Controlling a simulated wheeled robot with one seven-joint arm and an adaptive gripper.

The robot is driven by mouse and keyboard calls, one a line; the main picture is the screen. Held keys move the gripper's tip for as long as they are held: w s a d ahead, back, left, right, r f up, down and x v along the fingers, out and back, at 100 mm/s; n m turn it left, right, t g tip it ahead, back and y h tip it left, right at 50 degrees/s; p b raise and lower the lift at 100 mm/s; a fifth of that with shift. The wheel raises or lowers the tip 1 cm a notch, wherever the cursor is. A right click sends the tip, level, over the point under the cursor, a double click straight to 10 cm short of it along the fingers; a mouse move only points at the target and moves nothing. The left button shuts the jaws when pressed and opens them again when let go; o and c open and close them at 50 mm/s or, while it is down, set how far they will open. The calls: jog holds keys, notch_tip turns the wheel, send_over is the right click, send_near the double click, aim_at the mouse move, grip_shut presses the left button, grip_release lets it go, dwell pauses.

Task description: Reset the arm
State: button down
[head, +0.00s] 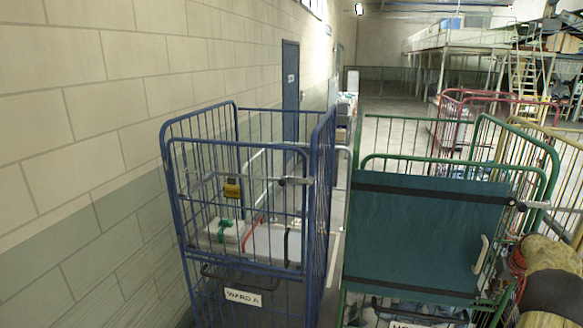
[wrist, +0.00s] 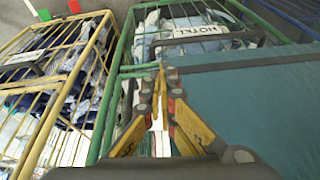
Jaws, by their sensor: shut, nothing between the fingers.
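My gripper (wrist: 161,78) shows in the wrist view with its yellow fingers closed together and nothing between them. It is in front of the green cage trolley (wrist: 117,95), near its dark green cloth panel (wrist: 255,105). I cannot tell whether the fingertips touch the trolley. In the head view, my arm shows at the lower right edge, in front of the green trolley's right side. The fingertips cannot be made out there.
A blue cage trolley (head: 315,200) labelled WARD A holds white boxes, beside the left wall. The green trolley also shows in the head view (head: 448,161), its cloth panel strapped across. A yellow cage trolley (wrist: 62,80) stands close by. A red trolley (head: 497,96) is behind.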

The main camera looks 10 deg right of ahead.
jog(key=s+a+f+m+g+y, duration=0.1)
jog(key=s+a+f, duration=0.3)
jog(key=f, duration=0.1)
jog(key=s+a+r+b, duration=0.2)
jog(key=a+r, duration=0.1)
jog(key=a, duration=0.8)
jog(key=s+a+r+g+b, duration=0.1)
jog(key=s+a+r+b, duration=0.15)
jog(key=a, duration=0.85)
jog(key=s+a+r+b, duration=0.1)
jog(key=s+a+r, duration=0.15)
jog(key=a, duration=0.95)
jog(key=s+a+n+t+b, duration=0.2)
jog(key=s+a+b, duration=0.3)
jog(key=a, duration=0.8)
jog(key=s+a+r+n+t+b, duration=0.1)
jog(key=s+a+n+b, duration=0.4)
jog(key=a, duration=0.9)
jog(key=s, duration=0.3)
jog(key=shift+s+t+y, duration=0.35)
jog(key=shift+t+y, duration=0.05)
jog(key=shift+a+r, duration=0.1)
